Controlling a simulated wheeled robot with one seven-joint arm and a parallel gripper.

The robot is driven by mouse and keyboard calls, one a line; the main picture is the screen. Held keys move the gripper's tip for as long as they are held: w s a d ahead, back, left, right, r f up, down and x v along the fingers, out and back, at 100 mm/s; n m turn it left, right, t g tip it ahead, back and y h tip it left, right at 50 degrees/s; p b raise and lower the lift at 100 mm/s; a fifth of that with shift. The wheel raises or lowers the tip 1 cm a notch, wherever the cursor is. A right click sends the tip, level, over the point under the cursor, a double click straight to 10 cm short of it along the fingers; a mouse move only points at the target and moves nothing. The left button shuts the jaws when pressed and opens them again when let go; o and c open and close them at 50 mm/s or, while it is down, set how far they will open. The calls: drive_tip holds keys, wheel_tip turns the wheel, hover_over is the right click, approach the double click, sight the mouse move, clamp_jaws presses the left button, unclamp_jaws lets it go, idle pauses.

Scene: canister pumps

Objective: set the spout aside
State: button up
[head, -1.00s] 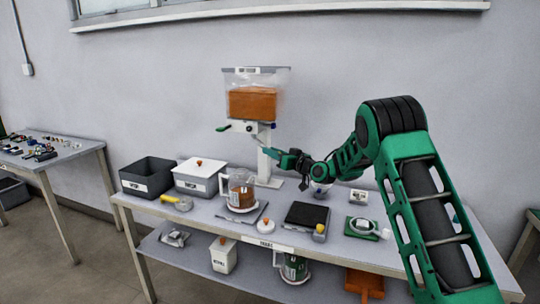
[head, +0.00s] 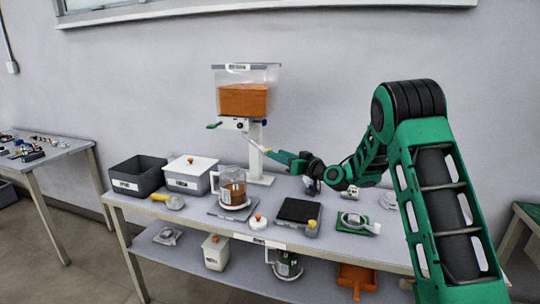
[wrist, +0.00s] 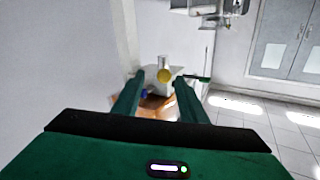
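The canister pump stands at the back of the table, with a clear hopper (head: 245,92) of orange contents on a white post (head: 255,160). A thin pale tube, seemingly the spout (head: 255,143), slants from below the pump body down to the right, its lower end by my gripper (head: 272,153). In the wrist view my gripper (wrist: 160,80) has its fingers apart, with a clear gap. Contact between fingers and tube is too small to see.
A glass jug (head: 232,188) with brown contents stands on a scale below the pump. A dark grey bin (head: 138,178) and a white-lidded box (head: 190,175) are to its left. A black pad (head: 298,211) lies to the right. A green lever (head: 214,126) sticks out left of the pump.

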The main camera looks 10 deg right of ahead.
drive_tip(key=shift+v, duration=1.15)
drive_tip(key=s+d+f+m+g+h, duration=0.1)
drive_tip(key=s+d+g+h, duration=0.2)
drive_tip(key=s+d, duration=0.5)
drive_tip(key=s+d+f+m+g+h, duration=0.1)
drive_tip(key=s+d+m+g+h, duration=0.2)
drive_tip(key=s, duration=0.8)
drive_tip(key=s+d+f+g+h, duration=0.1)
drive_tip(key=s+d+g+h, duration=0.15)
drive_tip(key=s+d, duration=0.6)
drive_tip(key=s+d+f+m+g+h, duration=0.1)
drive_tip(key=s+m+g, duration=0.5)
drive_tip(key=s, duration=2.6)
drive_tip(key=shift+s+d+f+m+g, duration=0.35)
drive_tip(key=shift+d+f+m, duration=0.15)
drive_tip(key=shift+d+f, duration=0.3)
